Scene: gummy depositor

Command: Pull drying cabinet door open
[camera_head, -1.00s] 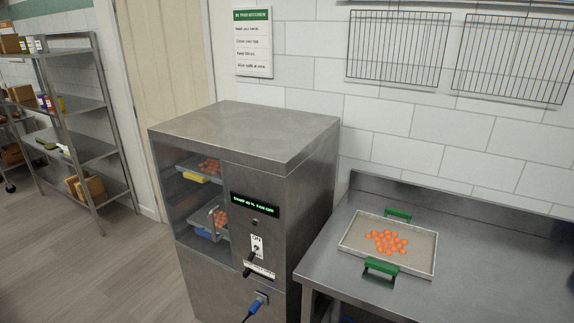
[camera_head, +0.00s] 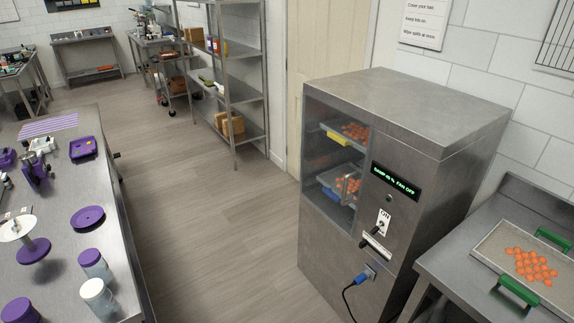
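The drying cabinet (camera_head: 440,118) is a steel box standing right of centre. Its glass door (camera_head: 318,160) is on the left part of the front and looks closed. Through the glass I see trays with orange gummies (camera_head: 355,131) and yellow and blue items. A lit green display (camera_head: 395,181) and a switch (camera_head: 382,222) sit on the panel right of the door. Neither of my grippers is in view.
A steel table (camera_head: 478,230) at the right holds a tray (camera_head: 486,243) with green handles and orange gummies. A steel bench (camera_head: 75,185) with purple items stands at the left. A blue plug (camera_head: 361,280) with a cable is on the cabinet's lower front. Open floor (camera_head: 215,220) lies between bench and cabinet.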

